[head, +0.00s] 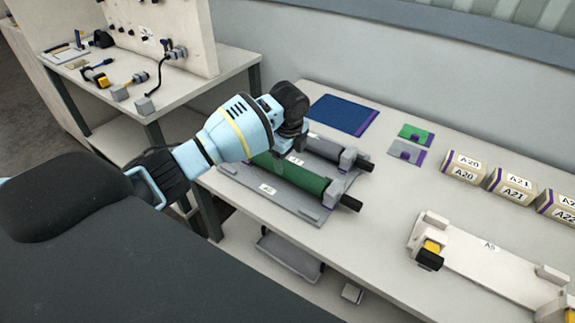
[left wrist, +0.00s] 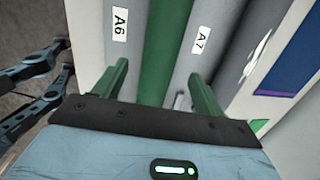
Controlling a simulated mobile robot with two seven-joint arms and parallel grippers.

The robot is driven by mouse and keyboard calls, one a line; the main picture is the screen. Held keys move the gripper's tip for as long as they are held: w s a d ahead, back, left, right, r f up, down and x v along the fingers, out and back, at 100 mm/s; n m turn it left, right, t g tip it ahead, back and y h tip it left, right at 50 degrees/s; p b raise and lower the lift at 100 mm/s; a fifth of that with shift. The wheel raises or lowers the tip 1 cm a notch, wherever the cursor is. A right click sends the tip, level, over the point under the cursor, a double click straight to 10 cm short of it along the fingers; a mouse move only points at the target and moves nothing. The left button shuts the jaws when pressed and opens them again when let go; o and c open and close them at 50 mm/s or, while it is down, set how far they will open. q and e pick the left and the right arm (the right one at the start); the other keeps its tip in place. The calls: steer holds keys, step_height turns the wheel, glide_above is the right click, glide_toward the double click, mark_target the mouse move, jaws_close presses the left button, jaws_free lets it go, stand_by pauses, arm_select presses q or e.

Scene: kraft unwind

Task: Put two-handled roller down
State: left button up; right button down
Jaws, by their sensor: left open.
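The two-handled roller, a green cylinder (head: 300,180) with a black handle at its right end, lies in a grey cradle (head: 268,203) on the long bench. Its other end is hidden behind my left arm. In the left wrist view the green roller (left wrist: 165,50) runs between labels A6 and A7. My left gripper (head: 285,150) is over the roller from above. In the left wrist view its green fingers (left wrist: 160,88) are spread, one on each side of the roller; whether they touch it I cannot tell. My right gripper is not in view.
A dark grey roller (head: 325,147) lies just behind the green one. To the right are a blue mat (head: 342,114), small green and grey pads, labelled boxes (head: 464,168) and a white A5 holder (head: 487,262). Clear bench top lies between the cradle and the A5 holder.

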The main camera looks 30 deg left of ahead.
mark_target(289, 173)
arm_select(q)
step_height(289, 173, up, 6)
steer(key=s, duration=0.1)
steer(key=shift+d+r, duration=0.25)
steer(key=shift+d, duration=0.05)
stand_by(0.4)
